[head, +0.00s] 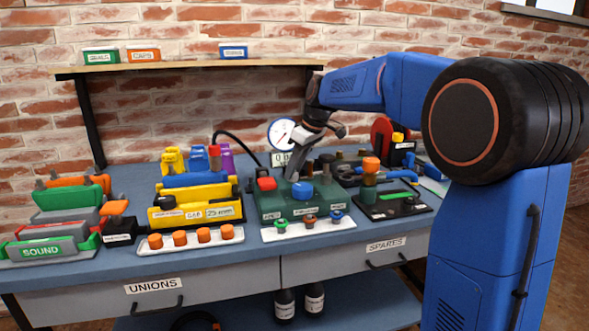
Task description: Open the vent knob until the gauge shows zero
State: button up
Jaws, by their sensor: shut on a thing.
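A green block (322,203) stands on the bench with a red part (266,184), a blue round knob (302,190) and several dark posts on top. My gripper (291,177) reaches down onto this block, just behind the blue knob. It is shut on what seems to be the vent knob, which the fingers hide almost wholly. A round white gauge (279,132) stands behind the block, partly covered by my gripper. Its needle position is too small to read. A small sign below the gauge is partly hidden, and its reading is unclear.
A white strip with small coloured knobs (308,224) lies before the block. Yellow parts (190,216) stand left, and a black tray (392,213) with a green and orange part stands right. A black hose (236,139) arches behind. A shelf (190,66) hangs above.

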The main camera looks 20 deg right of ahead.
jog(key=o, duration=1.1)
jog(key=shift+c, duration=0.2)
jog(key=v, duration=1.7)
jog(key=shift+r, duration=0.25)
jog(key=s+d+f+m+h, duration=0.1)
jog(key=s+f+m, duration=0.3)
jog(key=s+f, duration=1.1)
jog(key=s+d+f+m+t+h, duration=0.1)
jog(key=s+f+m, duration=0.3)
jog(key=s+f, duration=1.1)
jog(key=s+h, duration=0.1)
jog(key=s, duration=0.7)
jog(key=shift+m, duration=0.3)
